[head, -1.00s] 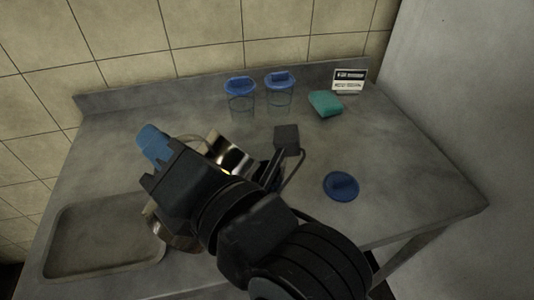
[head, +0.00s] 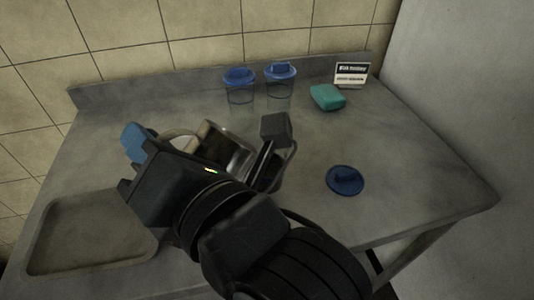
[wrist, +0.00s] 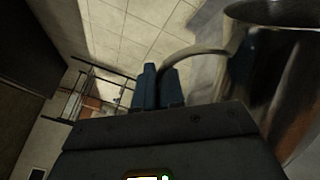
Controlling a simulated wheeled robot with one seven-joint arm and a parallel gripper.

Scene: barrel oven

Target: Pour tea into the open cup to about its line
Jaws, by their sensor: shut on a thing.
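My gripper (head: 140,142), with blue fingers, is shut on the curved handle of a shiny metal jug (head: 219,139). In the wrist view, the fingers (wrist: 158,88) close around the handle, and the jug (wrist: 296,75) is at the right. In the head view, my arm covers the jug's lower part. I cannot tell its exact tilt, and no tea or stream shows. The open cup is not visible in either view. A loose blue lid (head: 345,180) lies on the counter to the right of my arm.
Two clear cups with blue lids, left (head: 240,90) and right (head: 280,88), stand at the back. A green sponge (head: 327,97) and a small sign (head: 352,74) are right of them. A shallow basin (head: 85,235) is sunk at the left. The counter's right side is mostly clear.

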